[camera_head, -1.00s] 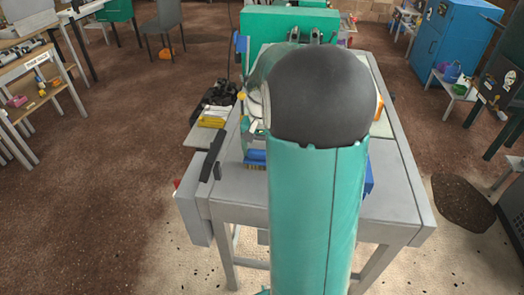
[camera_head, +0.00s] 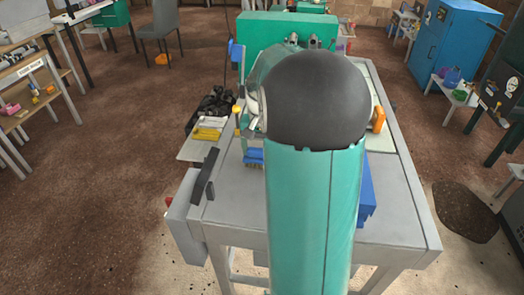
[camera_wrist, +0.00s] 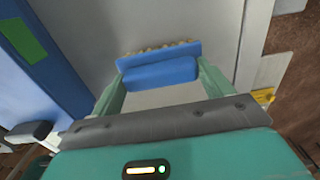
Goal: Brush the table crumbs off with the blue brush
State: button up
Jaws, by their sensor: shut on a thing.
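My gripper (camera_wrist: 160,76) is shut on the blue brush (camera_wrist: 160,66), with one finger at each end of its block. The brush's pale yellowish bristles point away from the gripper in the wrist view. In the head view the brush (camera_head: 253,156) shows at the left of my arm, over the left part of the grey table (camera_head: 232,205). My arm hides the gripper there and much of the tabletop. I cannot make out crumbs on the visible tabletop, nor tell whether the bristles touch it.
A blue box (camera_head: 367,198) stands on the table right of my arm; it is large at the left of the wrist view (camera_wrist: 50,75). A dark bar (camera_head: 205,176) stands at the table's left edge. A yellow item (camera_head: 207,133) lies on a side shelf. An orange object (camera_head: 378,119) is farther back.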

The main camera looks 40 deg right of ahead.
jog(key=shift+s+a+r, duration=0.1)
jog(key=shift+r, duration=3.4)
